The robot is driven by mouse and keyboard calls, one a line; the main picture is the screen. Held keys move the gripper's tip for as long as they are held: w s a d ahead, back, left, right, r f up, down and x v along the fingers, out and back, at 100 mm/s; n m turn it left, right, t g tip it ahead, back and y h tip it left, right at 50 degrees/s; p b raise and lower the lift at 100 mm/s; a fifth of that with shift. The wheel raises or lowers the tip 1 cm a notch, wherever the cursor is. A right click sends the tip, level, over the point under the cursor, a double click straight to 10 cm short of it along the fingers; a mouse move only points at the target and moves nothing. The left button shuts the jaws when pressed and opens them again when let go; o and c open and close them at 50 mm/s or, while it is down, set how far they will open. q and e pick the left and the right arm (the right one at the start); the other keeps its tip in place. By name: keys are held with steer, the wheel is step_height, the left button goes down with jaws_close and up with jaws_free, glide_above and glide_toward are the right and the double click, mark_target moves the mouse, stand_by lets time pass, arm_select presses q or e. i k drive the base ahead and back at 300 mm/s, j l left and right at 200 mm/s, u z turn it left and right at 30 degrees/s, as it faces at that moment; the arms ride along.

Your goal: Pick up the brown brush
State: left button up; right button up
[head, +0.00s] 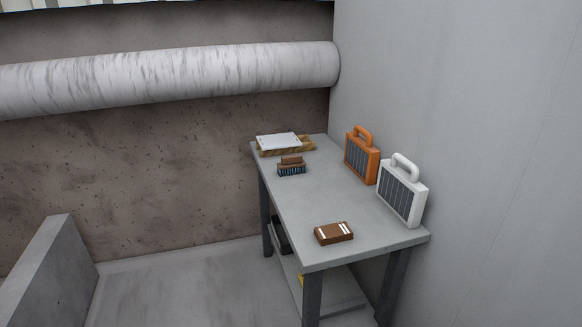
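A brown brush (291,161) with dark bluish bristles pointing down sits upright on the grey table (325,195), toward its far left part. Nothing touches it. It lies just in front of a wooden tray holding white paper. Neither of my grippers shows in the head view.
The wooden tray (305,149) is at the table's far end. An orange case (362,158) and a white case (402,192) stand along the right wall. A brown box (333,233) lies near the front edge. The table's middle is clear. A concrete block (50,270) stands at the lower left.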

mark_target(289, 165)
steer(key=i+j+u, duration=0.15)
steer(key=i+j, duration=0.7)
